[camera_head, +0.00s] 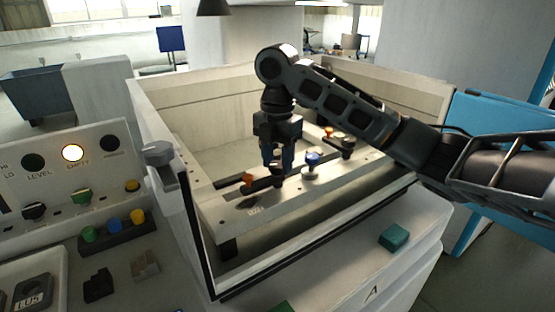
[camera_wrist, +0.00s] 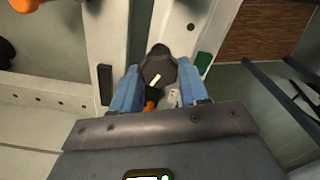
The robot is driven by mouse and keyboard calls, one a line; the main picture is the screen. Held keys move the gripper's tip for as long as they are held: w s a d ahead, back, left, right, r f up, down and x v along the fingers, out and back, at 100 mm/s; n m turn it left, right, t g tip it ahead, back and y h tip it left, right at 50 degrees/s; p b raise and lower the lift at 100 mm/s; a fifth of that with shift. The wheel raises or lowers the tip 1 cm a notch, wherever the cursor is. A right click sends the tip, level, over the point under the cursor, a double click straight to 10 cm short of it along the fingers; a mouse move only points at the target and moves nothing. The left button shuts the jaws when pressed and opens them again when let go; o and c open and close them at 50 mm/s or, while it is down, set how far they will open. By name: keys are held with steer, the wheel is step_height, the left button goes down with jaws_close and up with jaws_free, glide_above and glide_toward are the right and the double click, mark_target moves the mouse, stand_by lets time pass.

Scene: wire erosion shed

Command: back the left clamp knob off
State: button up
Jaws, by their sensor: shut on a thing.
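The left clamp knob (camera_wrist: 157,70) is dark and faceted, with a white pointer mark on its top, in the wrist view. It sits between the two blue fingers of my gripper (camera_wrist: 158,82), which is shut on it. In the head view, my gripper (camera_head: 278,168) points straight down at the left part of the pale clamp bar (camera_head: 222,208). There the fingers mostly hide the knob. Another dark knob (camera_head: 348,152) stands farther right on the bar.
An orange piece (camera_head: 247,179) lies just left of my gripper. Tank walls (camera_head: 190,88) surround the bar. A teal block (camera_head: 394,236) lies on the front ledge.

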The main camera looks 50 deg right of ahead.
mark_target(278, 164)
steer(key=shift+n, duration=0.6)
steer(key=o, duration=1.1)
steer(key=shift+c, duration=0.2)
steer(key=shift+r, duration=3.9)
steer(key=shift+o, duration=0.2)
